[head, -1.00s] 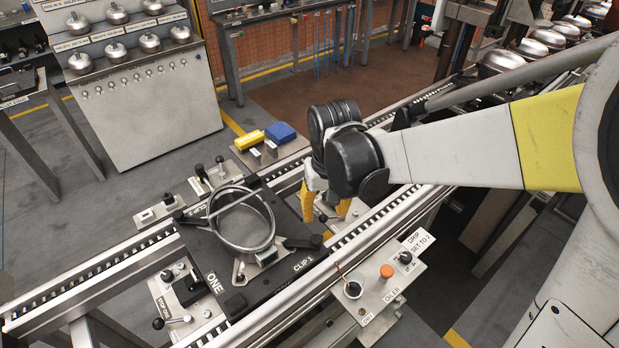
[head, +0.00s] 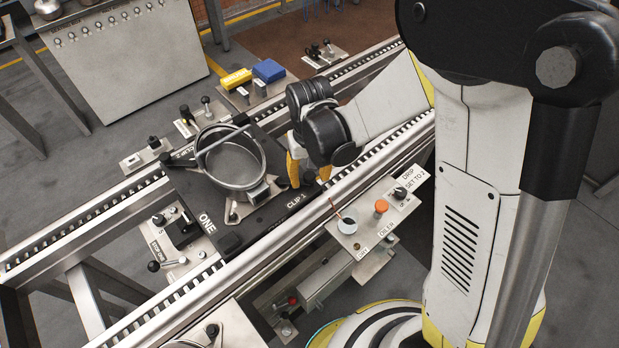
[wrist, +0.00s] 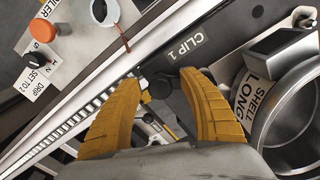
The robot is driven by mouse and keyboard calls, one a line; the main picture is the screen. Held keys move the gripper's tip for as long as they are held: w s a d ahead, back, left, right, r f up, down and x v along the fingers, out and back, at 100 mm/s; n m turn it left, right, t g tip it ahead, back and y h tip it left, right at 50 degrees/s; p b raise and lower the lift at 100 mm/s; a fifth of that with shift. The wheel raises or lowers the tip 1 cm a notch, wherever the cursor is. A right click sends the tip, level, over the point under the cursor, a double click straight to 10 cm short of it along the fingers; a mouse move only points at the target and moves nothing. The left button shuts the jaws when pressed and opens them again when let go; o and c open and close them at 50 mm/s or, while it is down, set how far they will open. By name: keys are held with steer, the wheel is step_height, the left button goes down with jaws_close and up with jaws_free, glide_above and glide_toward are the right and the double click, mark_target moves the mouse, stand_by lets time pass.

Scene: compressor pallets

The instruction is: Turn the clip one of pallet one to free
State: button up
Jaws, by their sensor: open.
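Pallet one (head: 190,193) is a dark plate on the roller rails, marked ONE, with a round metal shell (head: 235,160) on it. Clip one is a black clip at the corner by the CLIP 1 label (head: 296,202). In the head view my gripper mostly hides it. In the wrist view the clip's round black end (wrist: 160,86) shows between the yellow fingertips. My gripper (wrist: 160,80) is open, pointing down with one finger on either side of the clip. I cannot tell whether either finger touches it.
A control plate with an orange button (head: 381,206) and a DRIP knob (head: 400,193) stands on the near side of the rail. Yellow (head: 236,78) and blue (head: 268,70) blocks sit on the far side. Another black clip (head: 178,160) lies at the pallet's far left corner.

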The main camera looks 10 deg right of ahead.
jaws_close()
steer(key=shift+m, duration=0.3)
steer(key=m+b, duration=0.1)
steer(key=m, duration=0.7)
steer(key=shift+m, duration=0.3)
stand_by(0.6)
